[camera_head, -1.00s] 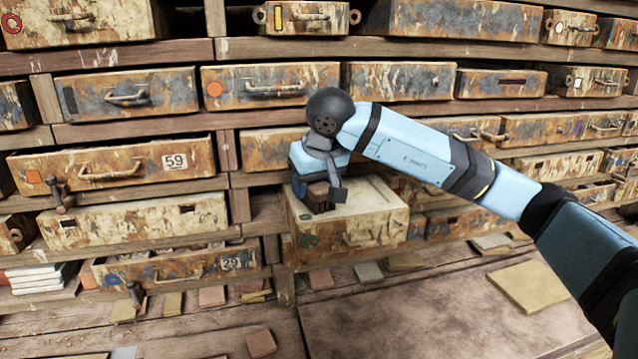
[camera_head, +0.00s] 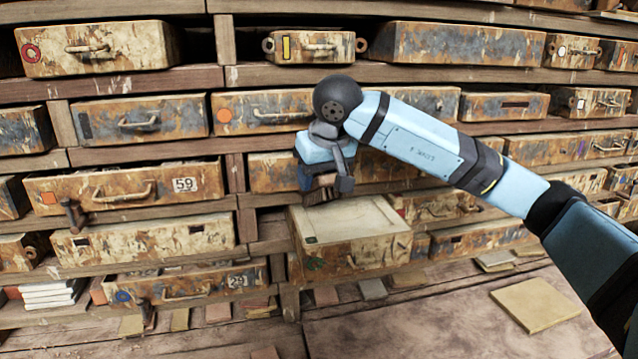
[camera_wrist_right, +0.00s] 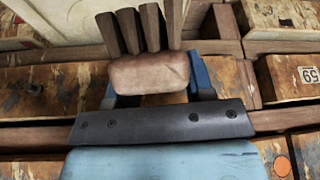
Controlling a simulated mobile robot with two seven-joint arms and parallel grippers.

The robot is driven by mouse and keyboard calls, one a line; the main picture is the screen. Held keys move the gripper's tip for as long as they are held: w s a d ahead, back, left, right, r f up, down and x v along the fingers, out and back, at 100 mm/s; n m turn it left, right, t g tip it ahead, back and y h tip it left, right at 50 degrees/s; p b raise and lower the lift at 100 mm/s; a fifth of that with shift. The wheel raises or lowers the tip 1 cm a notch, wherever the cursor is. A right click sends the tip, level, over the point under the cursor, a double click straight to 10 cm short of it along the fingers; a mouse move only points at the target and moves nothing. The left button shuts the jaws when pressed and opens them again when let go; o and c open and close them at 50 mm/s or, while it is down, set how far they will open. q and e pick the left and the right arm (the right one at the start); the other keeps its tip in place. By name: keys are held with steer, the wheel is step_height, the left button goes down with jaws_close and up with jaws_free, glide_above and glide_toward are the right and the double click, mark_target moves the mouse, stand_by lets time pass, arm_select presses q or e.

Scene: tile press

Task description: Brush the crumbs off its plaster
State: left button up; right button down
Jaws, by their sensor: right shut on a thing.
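A pulled-out drawer (camera_head: 380,252) with a pale plaster top (camera_head: 360,218) stands out from the shelving in the middle of the head view. The plaster looks mostly clean, with a small greenish mark near its front left corner; crumbs are too small to tell. My right gripper (camera_head: 320,178) is shut on a brush, a rounded brown block (camera_wrist_right: 150,73) with several dark bristle tufts. The brush hangs bristles down, seemingly just above the back left of the plaster. In the wrist view a pale surface (camera_wrist_right: 70,18) shows beyond the tufts. My left gripper is out of view.
Worn drawers fill the shelves all around, some jutting out, such as the one marked 59 (camera_head: 125,190). Loose tiles lie on the bench below, including a larger yellowish one (camera_head: 535,304). White slabs (camera_head: 52,294) are stacked at left.

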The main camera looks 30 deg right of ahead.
steer(key=shift+w+d+f, duration=0.1)
steer(key=shift+w+f, duration=0.05)
steer(key=shift+f, duration=0.1)
steer(key=shift+r+p, duration=0.75)
steer(key=shift+r, duration=0.7)
steer(key=shift+f, duration=0.1)
